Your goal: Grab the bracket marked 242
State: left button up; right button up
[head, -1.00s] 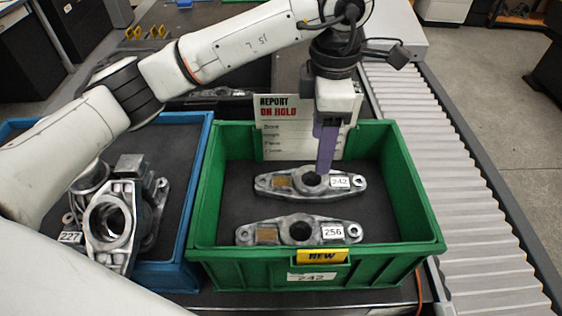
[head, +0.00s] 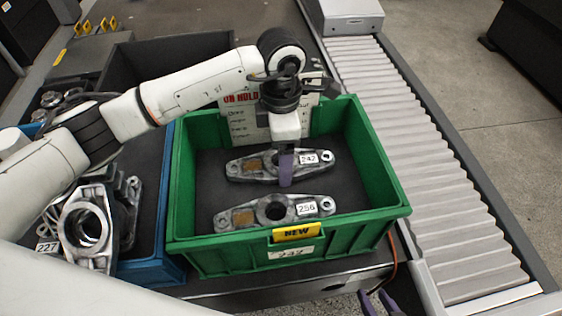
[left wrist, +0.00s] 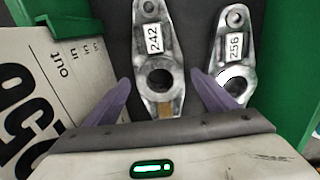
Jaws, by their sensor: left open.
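The bracket marked 242 (head: 240,167) is a grey metal casting with a round central hole and a tan patch. It lies flat in the green bin (head: 385,205), behind the bracket marked 256 (head: 240,217). My left gripper (head: 284,180) is down at the bracket marked 242, over its middle. In the left wrist view, the open purple fingers (left wrist: 160,82) stand on either side of this bracket (left wrist: 152,40), near its hole, with a gap. The bracket marked 256 (left wrist: 228,45) lies close beside the right-hand finger. My right gripper (head: 377,302) shows at the bottom edge, fingertips apart and empty.
A blue bin (head: 150,270) at the left holds more brackets, one marked 227. An "on hold" sign (head: 240,122) stands at the green bin's back wall. A yellow "NEW" tag (head: 297,232) is on its front. A roller conveyor (head: 420,150) runs along the right.

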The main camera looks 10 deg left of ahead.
pick_arm(q)
jog(key=c, duration=1.6)
